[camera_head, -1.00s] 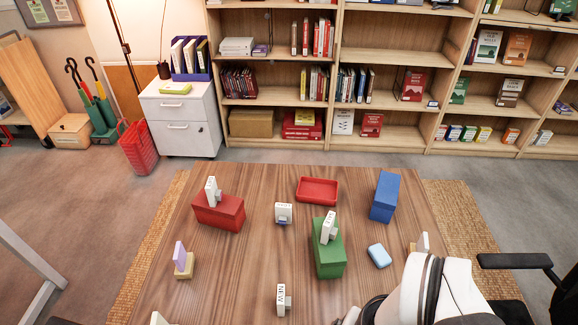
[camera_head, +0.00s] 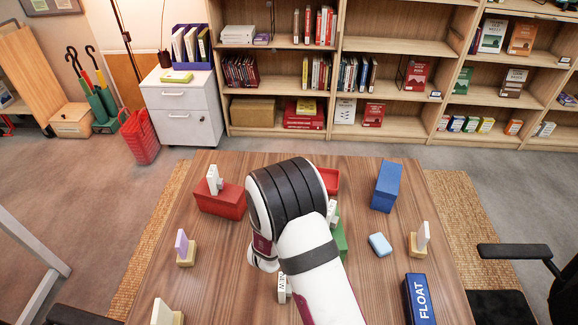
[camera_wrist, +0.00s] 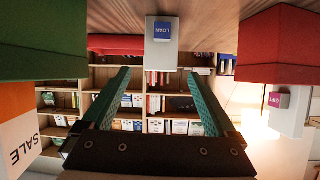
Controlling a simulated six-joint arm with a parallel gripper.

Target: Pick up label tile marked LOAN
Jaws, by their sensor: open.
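The LOAN label tile (camera_wrist: 164,30) is a white block with a blue face reading LOAN, at the top middle of the wrist view, which looks upside down. My gripper (camera_wrist: 159,74) has two teal fingers spread apart with nothing between them. The tile lies ahead of the fingertips, roughly in line with the gap between them and apart from them. In the head view my arm covers the middle of the table, hiding the LOAN tile and my fingers.
A green box (camera_wrist: 42,40) and orange-and-white SALE tile (camera_wrist: 18,140) flank the left of the wrist view; a red box (camera_wrist: 280,42) with the GIFT tile (camera_wrist: 287,110) flanks the right. A red tray (camera_wrist: 117,44) lies behind. The NEW tile (camera_head: 283,287) stands near my arm.

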